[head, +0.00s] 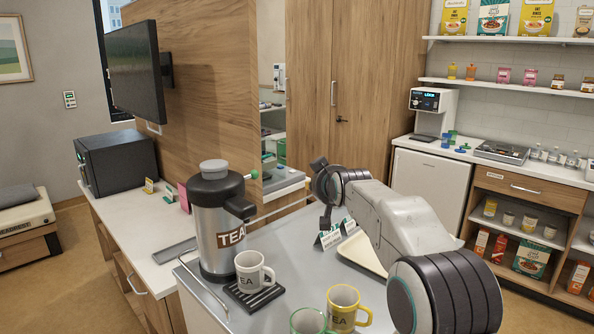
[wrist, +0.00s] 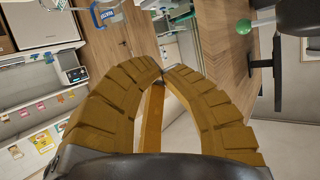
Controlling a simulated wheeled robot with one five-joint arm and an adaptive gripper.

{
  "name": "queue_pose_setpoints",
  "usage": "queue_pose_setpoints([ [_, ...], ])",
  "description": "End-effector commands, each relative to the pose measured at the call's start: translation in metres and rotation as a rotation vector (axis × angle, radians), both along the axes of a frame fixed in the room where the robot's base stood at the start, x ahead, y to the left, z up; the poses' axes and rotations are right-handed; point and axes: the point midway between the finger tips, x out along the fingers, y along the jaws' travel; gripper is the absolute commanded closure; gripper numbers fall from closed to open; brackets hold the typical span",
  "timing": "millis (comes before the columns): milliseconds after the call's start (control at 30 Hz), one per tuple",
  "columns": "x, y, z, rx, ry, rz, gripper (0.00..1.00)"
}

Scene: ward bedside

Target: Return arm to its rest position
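My arm (head: 402,222) reaches over the grey cart top (head: 285,245) in the head view, its far end raised beside the tea urn. My gripper (wrist: 163,71) shows clearly in the wrist view. Its two ribbed brown fingers curve in and meet at the tips, with nothing visible held between them. In the head view the fingers are hard to make out beyond the dark wrist joint. The wrist view is turned sideways and shows the room beyond the fingers, with no object close to the tips.
On the cart stand a steel tea urn (head: 218,225), a white mug (head: 252,272) on a black drip grate (head: 254,297), a yellow-rimmed mug (head: 345,308) and a green-rimmed mug (head: 308,321). A cream tray (head: 366,258) lies partly behind my arm. A side counter (head: 150,230) is at left.

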Motion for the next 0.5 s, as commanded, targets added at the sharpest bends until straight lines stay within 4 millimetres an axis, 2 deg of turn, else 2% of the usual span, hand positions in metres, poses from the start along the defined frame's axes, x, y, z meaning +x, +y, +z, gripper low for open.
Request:
queue_pose_setpoints([
  [33,-0.022,-0.011,0.003,-0.007,0.042,-0.011,1.0],
  [67,-0.035,-0.017,0.001,-0.013,0.073,-0.017,1.0],
  [233,-0.118,-0.049,-0.015,-0.037,0.245,-0.05,1.0],
  [367,-0.19,-0.069,-0.035,-0.052,0.378,-0.073,1.0],
  [500,-0.271,-0.088,-0.062,-0.065,0.519,-0.097,1.0],
])
